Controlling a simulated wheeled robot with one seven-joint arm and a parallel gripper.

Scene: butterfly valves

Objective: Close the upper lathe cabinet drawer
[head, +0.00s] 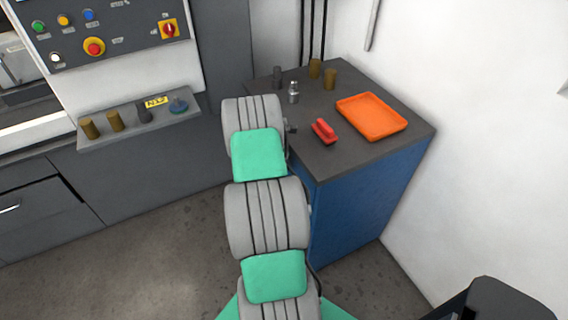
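The dark grey lathe cabinet (135,185) stands at the left in the head view. At its lower left is a drawer front (45,222) with a light bar handle (9,208). A dark gap runs along the top of this front, below a plain grey panel (22,173). The drawer seems to stand out a little, but I cannot tell how far. The picture's left edge cuts off the rest. My grey and green arm rises through the middle of the view, to the right of the drawer. My gripper does not show.
A blue cabinet (345,210) stands right of my arm. On its dark top are an orange tray (371,116), a red brush-like object (323,131) and small cylinders. A lathe shelf (140,117) juts out above the floor. Floor (130,275) at lower left is clear.

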